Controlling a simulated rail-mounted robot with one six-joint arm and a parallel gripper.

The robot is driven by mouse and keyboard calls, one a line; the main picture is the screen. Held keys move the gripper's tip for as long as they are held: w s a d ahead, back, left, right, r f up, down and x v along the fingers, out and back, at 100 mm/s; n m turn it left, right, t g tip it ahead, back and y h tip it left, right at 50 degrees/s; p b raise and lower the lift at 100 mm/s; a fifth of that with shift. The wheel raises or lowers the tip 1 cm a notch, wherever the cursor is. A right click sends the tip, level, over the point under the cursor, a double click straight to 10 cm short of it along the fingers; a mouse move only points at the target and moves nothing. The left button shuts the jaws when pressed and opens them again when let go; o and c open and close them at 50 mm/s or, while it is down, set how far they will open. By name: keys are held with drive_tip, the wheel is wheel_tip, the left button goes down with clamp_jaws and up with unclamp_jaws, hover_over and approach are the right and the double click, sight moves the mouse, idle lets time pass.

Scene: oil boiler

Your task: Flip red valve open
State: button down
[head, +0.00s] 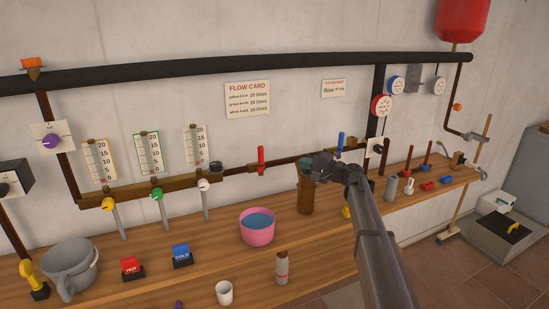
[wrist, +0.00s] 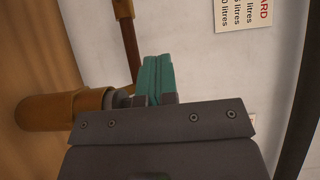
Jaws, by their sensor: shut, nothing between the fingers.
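The red valve (head: 261,158) has a red lever that stands upright, across the brown horizontal pipe on the wall. It is in the head view, left of my gripper (head: 304,167). My gripper has teal fingertips, which are closed together and empty, and it is apart from the valve. The closed fingertips also show in the wrist view (wrist: 155,79), where the red valve is not visible. A brown cylinder (head: 306,197) stands on the bench just below the gripper in the head view. It also shows in the wrist view (wrist: 62,109).
A blue-handled valve (head: 340,141) is on the same pipe, right of my gripper. A pink bowl of blue liquid (head: 257,225) stands on the bench below the red valve. A thick black pipe (head: 230,63) runs above.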

sight(260, 160)
drive_tip(key=s+a+x, duration=0.1)
drive_tip(key=s+x, duration=0.1)
drive_tip(key=x, duration=1)
drive_tip(key=shift+a, duration=0.45)
drive_tip(key=shift+d+r+p, duration=0.1)
drive_tip(key=shift+r+p, duration=0.05)
drive_tip(key=shift+p, duration=0.15)
